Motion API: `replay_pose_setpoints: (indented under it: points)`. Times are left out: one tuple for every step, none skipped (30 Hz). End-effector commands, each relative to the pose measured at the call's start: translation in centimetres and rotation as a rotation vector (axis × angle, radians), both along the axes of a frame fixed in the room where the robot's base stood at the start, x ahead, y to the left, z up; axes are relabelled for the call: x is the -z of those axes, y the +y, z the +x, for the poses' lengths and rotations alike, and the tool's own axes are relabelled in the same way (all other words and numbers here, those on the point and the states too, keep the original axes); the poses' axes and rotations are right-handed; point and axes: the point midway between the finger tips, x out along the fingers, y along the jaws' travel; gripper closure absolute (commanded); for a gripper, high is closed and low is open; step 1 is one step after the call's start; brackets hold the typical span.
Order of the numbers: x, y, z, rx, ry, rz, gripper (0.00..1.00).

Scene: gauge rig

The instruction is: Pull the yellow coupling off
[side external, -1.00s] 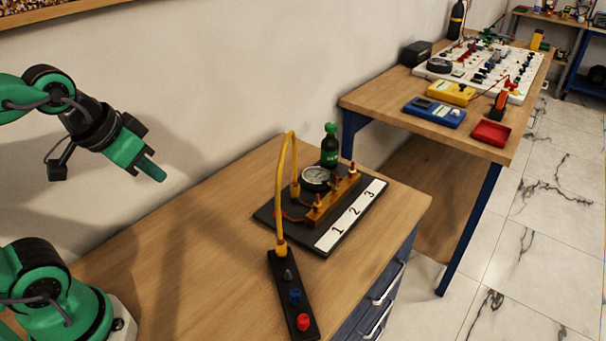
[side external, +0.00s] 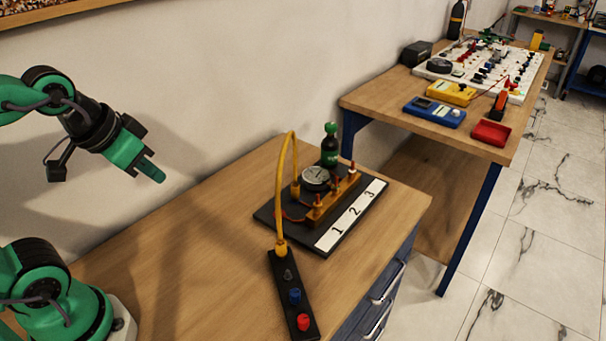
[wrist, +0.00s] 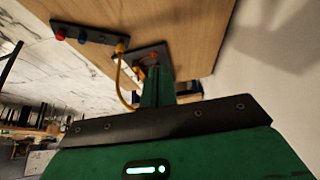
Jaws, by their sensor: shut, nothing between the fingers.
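The yellow coupling (side external: 281,247) sits at the near end of a yellow hose (side external: 279,190), on the far end of a black strip (side external: 291,295). The hose arches up and back down to the gauge board. In the wrist view the coupling (wrist: 120,47) is at the strip's right end. The round gauge (side external: 315,178) stands on the board behind a brass block with red-topped pins. My gripper (side external: 153,172) is up at the left, well apart from the coupling, shut and empty. In the wrist view my gripper (wrist: 158,85) hides part of the board.
The strip also carries a grey, a blue (side external: 295,296) and a red cap (side external: 303,322). The board (side external: 327,239) has a white 1-2-3 label; a dark green bottle (side external: 329,147) stands at its back. The wooden top left of the strip is clear. A wall runs behind.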

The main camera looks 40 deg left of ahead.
Motion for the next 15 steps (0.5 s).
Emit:
replay_pose_setpoints:
  points:
    - [0.0, 0.0, 0.0, 0.000, 0.000, 0.000, 1.00]
    - [0.0, 0.0, 0.0, 0.000, 0.000, 0.000, 1.00]
    - [0.0, 0.0, 0.0, 0.000, 0.000, 0.000, 1.00]
    - [0.0, 0.0, 0.0, 0.000, 0.000, 0.000, 1.00]
    - [0.0, 0.0, 0.0, 0.000, 0.000, 0.000, 0.94]
    - [0.0, 0.0, 0.0, 0.001, 0.000, 0.000, 0.86]
    - [0.0, 0.0, 0.0, 0.003, 0.000, 0.001, 0.80]
    - [0.0, 0.0, 0.1, 0.005, 0.001, 0.003, 0.74]
    - [-0.1, 0.0, 0.2, 0.011, 0.002, 0.006, 0.67]
    - [-0.2, 0.0, 0.3, 0.017, 0.004, 0.009, 0.61]
    - [-0.2, 0.0, 0.4, 0.025, 0.006, 0.012, 0.55]
    - [-0.3, 0.0, 0.6, 0.041, 0.011, 0.021, 0.53]
    - [-0.4, -0.1, 0.8, 0.054, 0.015, 0.027, 0.53]
    - [-0.5, -0.1, 1.0, 0.071, 0.018, 0.036, 0.53]
    - [-0.6, -0.1, 1.4, 0.095, 0.025, 0.047, 0.53]
